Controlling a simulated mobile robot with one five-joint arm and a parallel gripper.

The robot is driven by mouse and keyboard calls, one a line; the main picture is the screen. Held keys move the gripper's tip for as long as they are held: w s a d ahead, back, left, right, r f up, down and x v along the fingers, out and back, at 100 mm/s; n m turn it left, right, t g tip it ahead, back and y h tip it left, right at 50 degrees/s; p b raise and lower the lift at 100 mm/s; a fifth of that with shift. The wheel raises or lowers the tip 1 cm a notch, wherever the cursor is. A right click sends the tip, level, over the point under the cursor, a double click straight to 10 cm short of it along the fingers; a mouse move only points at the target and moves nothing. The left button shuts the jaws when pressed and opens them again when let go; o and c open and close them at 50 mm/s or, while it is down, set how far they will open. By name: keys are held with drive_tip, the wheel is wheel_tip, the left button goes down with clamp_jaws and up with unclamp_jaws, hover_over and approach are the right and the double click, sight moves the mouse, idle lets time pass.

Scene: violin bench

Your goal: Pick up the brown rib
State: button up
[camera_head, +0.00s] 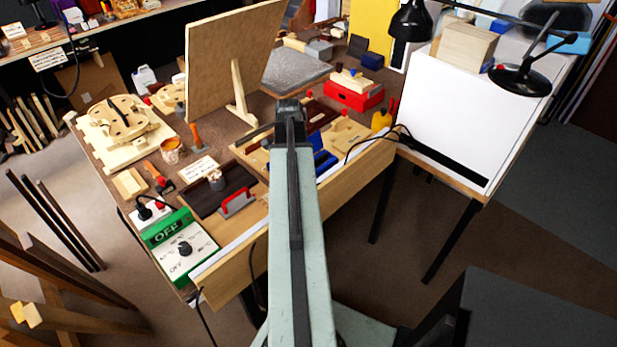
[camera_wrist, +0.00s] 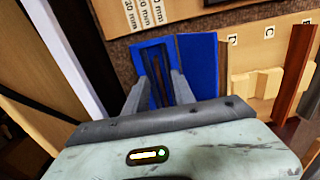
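In the wrist view my gripper (camera_wrist: 159,86) is open, its two grey fingers apart over a blue holder (camera_wrist: 143,47). A narrow dark brown strip (camera_wrist: 157,82), which looks like the brown rib, shows between the fingers against the blue. I cannot tell whether the fingers touch it. In the head view my arm reaches over the bench's front part and hides the fingertips. The blue holder (camera_head: 322,155) shows just right of the arm there; the brown strip cannot be made out in it.
A second blue panel (camera_wrist: 198,60) stands beside the holder. Farther right are a pale wooden board with letter labels (camera_wrist: 258,80) and a reddish-brown bar (camera_wrist: 295,72). On the bench are a red box (camera_head: 354,95), a wooden panel (camera_head: 230,60) and a green switch box (camera_head: 180,245).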

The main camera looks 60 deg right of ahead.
drive_tip(key=shift+f, duration=0.75)
drive_tip(key=shift+r, duration=0.2)
clamp_jaws()
wheel_tip(320, 180, up, 10)
drive_tip(key=p, duration=1)
drive_tip(key=shift+a, duration=0.1)
